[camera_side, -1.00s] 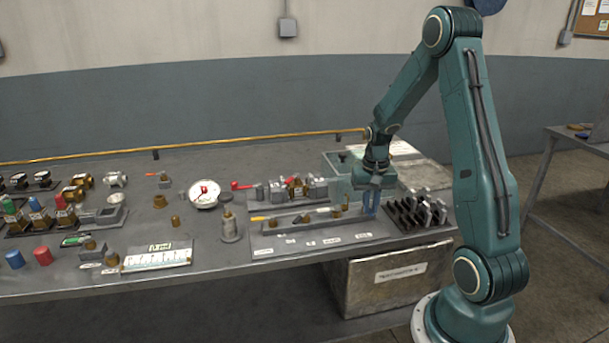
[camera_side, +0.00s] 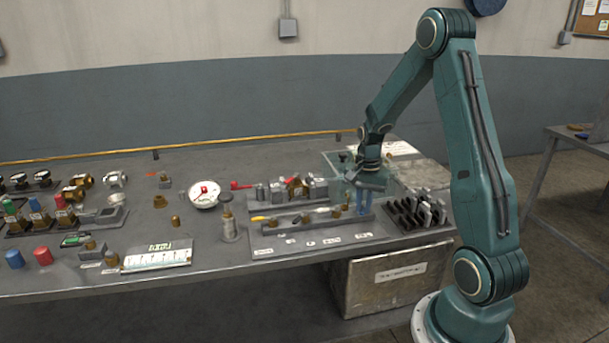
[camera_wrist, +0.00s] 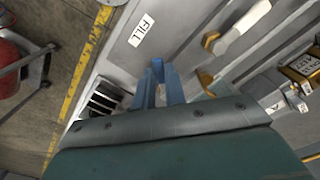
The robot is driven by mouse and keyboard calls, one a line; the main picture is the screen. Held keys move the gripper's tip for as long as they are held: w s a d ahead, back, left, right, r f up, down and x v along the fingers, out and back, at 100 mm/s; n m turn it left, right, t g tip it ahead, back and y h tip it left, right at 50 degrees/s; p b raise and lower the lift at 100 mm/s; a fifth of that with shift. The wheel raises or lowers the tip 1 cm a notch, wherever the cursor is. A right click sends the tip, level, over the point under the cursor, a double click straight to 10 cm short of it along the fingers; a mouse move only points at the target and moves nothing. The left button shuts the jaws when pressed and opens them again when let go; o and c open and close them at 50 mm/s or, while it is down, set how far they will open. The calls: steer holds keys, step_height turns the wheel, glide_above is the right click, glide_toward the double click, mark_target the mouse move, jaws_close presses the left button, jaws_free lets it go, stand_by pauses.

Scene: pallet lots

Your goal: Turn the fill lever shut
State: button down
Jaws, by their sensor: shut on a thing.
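My gripper (camera_side: 364,204) points down at the right end of a rail-like manifold (camera_side: 310,222) on the bench. Its two blue fingers are close together at the tips in the wrist view (camera_wrist: 158,66). They are shut on the fill lever, which is mostly hidden between them, so I cannot tell its angle. A white label reading FILL (camera_wrist: 141,30) lies on the grey plate just beyond the fingertips.
A black slotted rack (camera_side: 418,216) stands close right of my gripper. A translucent box (camera_side: 345,165) is behind my gripper.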

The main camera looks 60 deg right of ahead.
steer(key=m, duration=0.2)
steer(key=w+m, duration=0.2)
steer(key=m, duration=0.1)
steer(key=shift+d+m, duration=0.15)
steer(key=shift+m, duration=0.15)
steer(key=m, duration=0.2)
steer(key=w+d+m, duration=0.1)
steer(key=m, duration=0.1)
steer(key=shift+w+m, duration=0.2)
steer(key=shift+m, duration=0.2)
steer(key=c, duration=1.5)
jaws_free()
steer(key=shift+o, duration=0.2)
steer(key=shift+a, duration=0.1)
